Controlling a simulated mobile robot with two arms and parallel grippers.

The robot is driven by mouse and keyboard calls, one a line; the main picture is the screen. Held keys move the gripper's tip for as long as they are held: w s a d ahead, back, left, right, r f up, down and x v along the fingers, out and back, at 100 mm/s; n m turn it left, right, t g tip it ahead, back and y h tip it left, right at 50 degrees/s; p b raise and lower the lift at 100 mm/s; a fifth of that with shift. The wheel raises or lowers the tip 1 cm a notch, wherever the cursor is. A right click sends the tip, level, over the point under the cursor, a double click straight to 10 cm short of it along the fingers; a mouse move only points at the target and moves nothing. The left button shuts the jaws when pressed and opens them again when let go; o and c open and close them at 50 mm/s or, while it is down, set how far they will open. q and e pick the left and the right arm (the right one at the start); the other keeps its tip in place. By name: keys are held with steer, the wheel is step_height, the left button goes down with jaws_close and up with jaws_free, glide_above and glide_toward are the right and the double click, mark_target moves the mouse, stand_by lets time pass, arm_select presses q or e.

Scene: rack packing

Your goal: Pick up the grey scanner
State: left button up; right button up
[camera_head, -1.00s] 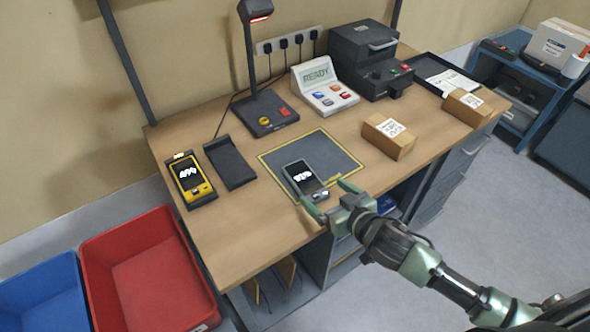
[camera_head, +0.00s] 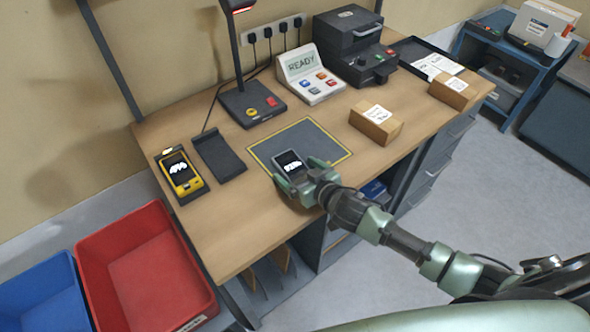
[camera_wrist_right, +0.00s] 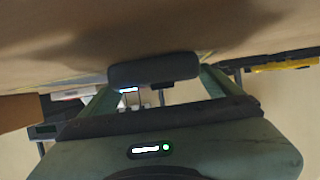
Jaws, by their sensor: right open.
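The grey scanner (camera_head: 289,161) lies on the dark mat (camera_head: 318,146) near its front edge, its lit screen facing up. My right gripper (camera_head: 298,173) is open, low over the table, with its green fingers on either side of the scanner's near end. The palm hides the scanner's lower part in the head view. In the right wrist view, a dark rounded end that looks like the grey scanner (camera_wrist_right: 153,70) sits between the two spread fingers. I cannot tell whether the fingers touch it. My left gripper is not in view.
A yellow scanner (camera_head: 181,174) sits in a cradle at the left, beside an empty dark cradle (camera_head: 219,156). A lamp base (camera_head: 252,104) stands behind the mat. A cardboard box (camera_head: 375,124) stands right of it. Red (camera_head: 146,268) and blue (camera_head: 42,293) bins are at the left.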

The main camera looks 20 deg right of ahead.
steer(key=c, duration=1.8)
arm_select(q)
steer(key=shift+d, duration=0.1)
arm_select(e)
steer(key=shift+o, duration=0.2)
steer(key=shift+r, duration=0.1)
